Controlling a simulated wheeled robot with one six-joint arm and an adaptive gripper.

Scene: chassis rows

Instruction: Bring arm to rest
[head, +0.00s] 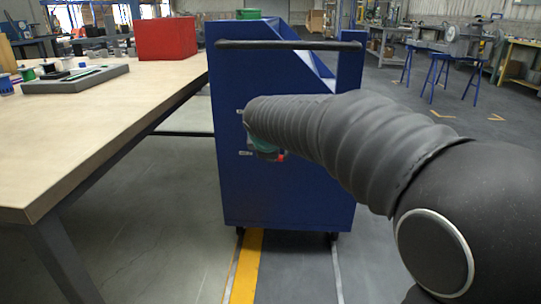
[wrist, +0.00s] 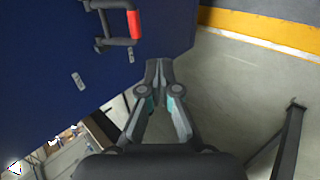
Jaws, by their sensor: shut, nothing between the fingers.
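My gripper (wrist: 159,70) is shut and empty in the wrist view. Its fingertips meet in front of the blue cart's side and the floor, with no visible contact with either. A handle with a red grip (wrist: 135,24) is fixed on the cart's blue panel (wrist: 40,60), above and left of the fingertips in the wrist view.
A wooden-topped workbench (head: 100,125) runs along the left, bearing a red bin (head: 166,38) and a grey tray (head: 75,80) with small parts. The cart stands close beside it. Blue-legged stands (head: 437,75) are at the back right. Open floor lies right of the cart.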

